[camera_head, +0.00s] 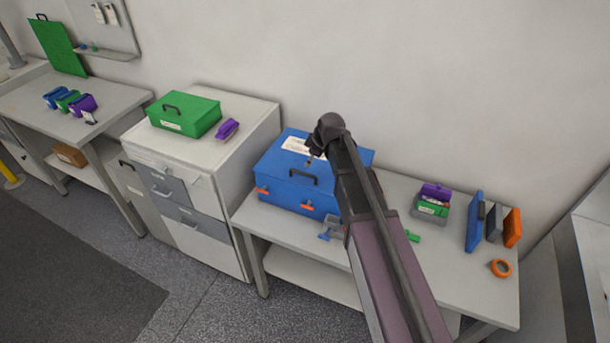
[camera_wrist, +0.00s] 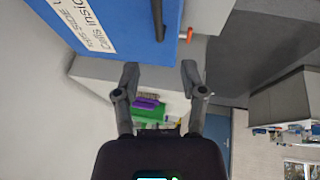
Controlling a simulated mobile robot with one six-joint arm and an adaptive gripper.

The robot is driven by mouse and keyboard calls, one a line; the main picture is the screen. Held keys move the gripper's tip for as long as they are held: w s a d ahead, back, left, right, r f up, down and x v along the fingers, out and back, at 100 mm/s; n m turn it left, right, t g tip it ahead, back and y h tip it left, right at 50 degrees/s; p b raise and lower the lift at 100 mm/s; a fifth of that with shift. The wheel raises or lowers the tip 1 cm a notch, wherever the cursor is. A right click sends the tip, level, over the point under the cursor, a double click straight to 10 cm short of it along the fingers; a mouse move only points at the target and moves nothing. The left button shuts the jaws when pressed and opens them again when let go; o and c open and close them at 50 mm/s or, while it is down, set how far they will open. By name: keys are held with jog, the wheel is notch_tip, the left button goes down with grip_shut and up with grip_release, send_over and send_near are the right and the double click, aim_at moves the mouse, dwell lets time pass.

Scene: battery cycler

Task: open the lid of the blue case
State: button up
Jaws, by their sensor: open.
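The blue case (camera_head: 272,165) stands on the light bench with its lid down. It has a dark handle (camera_head: 303,177), two orange latches on the front and a white label (camera_head: 292,144) on the lid. I cannot tell the state of the latches. My gripper (camera_head: 313,155) appears over the lid, empty, and my arm hides the case's right part. In the wrist view the blue case (camera_wrist: 120,15) fills the top left, with the handle (camera_wrist: 158,20) and one orange latch at its edge. There my gripper (camera_wrist: 160,72) is open, its two fingers apart with nothing between them.
A green case (camera_head: 185,113) sits on the drawer cabinet (camera_head: 250,120) to the left. Right on the bench (camera_head: 455,262) are a small box of packs (camera_head: 432,205), upright blue, grey and orange panels, and an orange tape roll (camera_head: 501,268). A grey-blue item (camera_head: 330,228) lies before the case.

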aim_at(302, 172)
jog(key=shift+b+x, duration=4.35)
jog(key=shift+x, duration=0.8)
